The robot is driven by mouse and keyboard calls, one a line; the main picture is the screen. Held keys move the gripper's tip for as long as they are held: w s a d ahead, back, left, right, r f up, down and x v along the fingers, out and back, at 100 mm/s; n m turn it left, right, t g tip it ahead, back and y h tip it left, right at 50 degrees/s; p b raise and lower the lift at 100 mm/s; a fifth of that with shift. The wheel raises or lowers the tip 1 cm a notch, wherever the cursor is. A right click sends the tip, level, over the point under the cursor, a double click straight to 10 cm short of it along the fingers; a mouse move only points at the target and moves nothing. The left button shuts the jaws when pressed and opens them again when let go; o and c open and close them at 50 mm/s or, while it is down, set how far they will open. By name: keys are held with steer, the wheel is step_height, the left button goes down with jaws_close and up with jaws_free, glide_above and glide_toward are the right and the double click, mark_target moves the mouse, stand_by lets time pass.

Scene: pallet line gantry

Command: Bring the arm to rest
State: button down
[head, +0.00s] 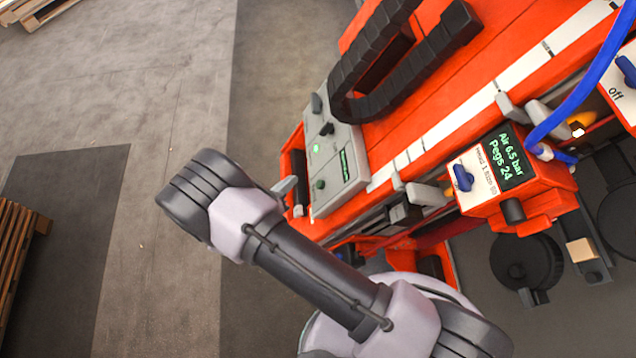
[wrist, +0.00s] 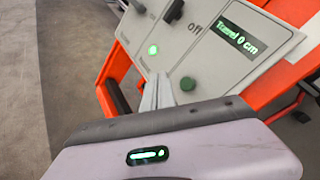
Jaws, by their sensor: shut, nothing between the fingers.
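My arm reaches up and left from the bottom of the head view, bent at its elbow. My gripper (head: 284,187) shows only in part behind the arm, beside the left edge of a grey control panel (head: 351,182) on the orange machine. In the wrist view, my gripper (wrist: 157,92) is shut, its two pale fingers together and empty. The fingers point at the lower part of the grey panel (wrist: 245,75), between a lit green lamp (wrist: 153,50) and a dark green button (wrist: 188,84). I cannot tell whether they touch the panel.
The panel's display (wrist: 238,40) reads "Travel 0 cm". A black cable chain (head: 350,85) lies on the orange machine (head: 450,90). To the right are a box (head: 490,175) reading "Air 6.5 bar, Pegs 24" and a blue hose (head: 585,95). Open floor (head: 170,110) lies left; a wooden pallet (head: 15,250) stands at the edge.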

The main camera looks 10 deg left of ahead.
stand_by(0.5)
steer(key=d+r+m+g+h, duration=0.1)
steer(key=d+r+m+g, duration=0.4)
steer(key=d+r+m, duration=0.6)
steer(key=d+r+m+g+h, duration=0.1)
steer(key=d+r+m+g, duration=0.3)
steer(key=d+r+m, duration=0.7)
steer(key=s+d+r+m+t+y, duration=0.2)
steer(key=s+r+m+y, duration=0.7)
steer(key=s+r+m, duration=0.7)
steer(key=r+m, duration=0.1)
steer(key=m, duration=0.1)
steer(key=shift+d+r+m+t+y, duration=0.2)
steer(key=shift+m+t+y, duration=0.2)
steer(key=shift+s, duration=0.1)
